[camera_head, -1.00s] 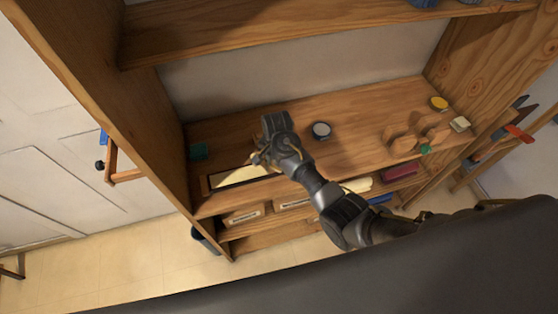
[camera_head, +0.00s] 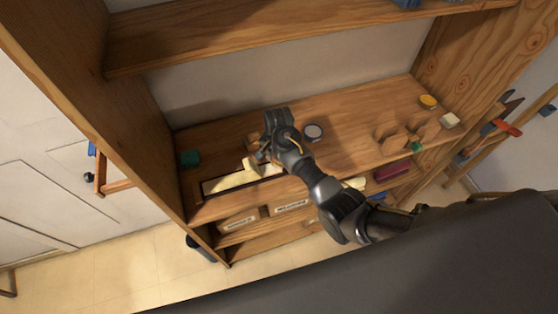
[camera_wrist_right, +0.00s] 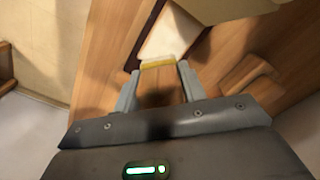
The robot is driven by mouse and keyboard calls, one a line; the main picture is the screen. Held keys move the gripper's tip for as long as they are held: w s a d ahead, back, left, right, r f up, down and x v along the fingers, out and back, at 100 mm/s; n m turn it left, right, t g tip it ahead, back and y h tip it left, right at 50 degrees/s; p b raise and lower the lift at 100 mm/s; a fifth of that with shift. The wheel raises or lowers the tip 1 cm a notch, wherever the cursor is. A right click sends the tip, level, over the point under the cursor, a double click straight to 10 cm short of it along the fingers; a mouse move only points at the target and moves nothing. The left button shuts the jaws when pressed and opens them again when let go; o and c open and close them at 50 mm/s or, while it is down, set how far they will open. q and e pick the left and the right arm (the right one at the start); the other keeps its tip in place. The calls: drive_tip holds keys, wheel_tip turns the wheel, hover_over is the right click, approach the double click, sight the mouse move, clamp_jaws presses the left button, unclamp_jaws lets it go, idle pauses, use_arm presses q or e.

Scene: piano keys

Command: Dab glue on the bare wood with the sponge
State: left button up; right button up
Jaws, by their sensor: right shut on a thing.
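My right gripper (camera_head: 258,160) is over the middle shelf, pointing down at a pale strip (camera_head: 225,184) in a dark frame near the shelf's front left. It is shut on a small pale-yellow piece, which looks like the sponge (camera_head: 250,165); its yellow edge (camera_wrist_right: 158,64) shows between the fingertips in the right wrist view. A pale surface (camera_wrist_right: 172,35), likely the strip, lies just beyond the fingertips there. I cannot tell whether the sponge touches it. A round pot with a whitish top (camera_head: 313,131) stands right of the gripper. My left gripper is not in view.
Wooden pieces (camera_head: 400,138), a yellow round thing (camera_head: 428,101) and a cream block (camera_head: 450,120) are at the shelf's right. The upper shelf (camera_head: 290,35) and left side panel (camera_head: 100,105) bound the space.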

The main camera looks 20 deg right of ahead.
drive_tip(key=shift+s+a+f, duration=0.1)
drive_tip(key=shift+s+a, duration=0.05)
drive_tip(key=shift+a, duration=1.7)
drive_tip(key=shift+d+f, duration=0.1)
drive_tip(key=shift+d, duration=1.7)
drive_tip(key=shift+a, duration=1.8)
drive_tip(key=shift+d+r, duration=0.2)
drive_tip(key=shift+d, duration=1.7)
drive_tip(key=shift+r, duration=0.1)
drive_tip(key=shift+r, duration=2.9)
